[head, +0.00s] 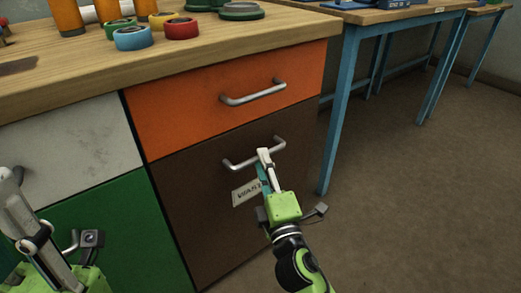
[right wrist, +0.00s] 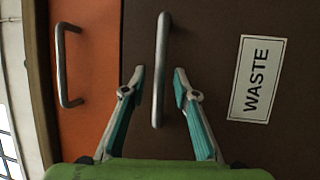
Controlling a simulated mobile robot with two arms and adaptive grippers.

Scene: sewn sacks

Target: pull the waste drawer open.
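The waste drawer (head: 205,185) is the brown front at the lower right of the cabinet, and it looks shut. Its label reads WASTE (right wrist: 256,78); my right gripper partly covers it in the head view. The grey bar handle (head: 240,163) also shows upright in the right wrist view (right wrist: 161,60). My right gripper (right wrist: 159,72) is open, with one fingertip on each side of the handle and a gap to both. In the head view its tips (head: 264,152) are at the handle's right part. My left gripper (head: 14,185) is at the lower left edge, partly cut off.
An orange drawer (head: 180,111) with its own handle (head: 253,93) is above. A white front (head: 75,145) and a green front (head: 115,235) are to the left. Tape rolls (head: 181,28) and spools stand on the wooden top (head: 250,40). Bare floor (head: 420,190) lies to the right, beside a blue-legged table (head: 345,100).

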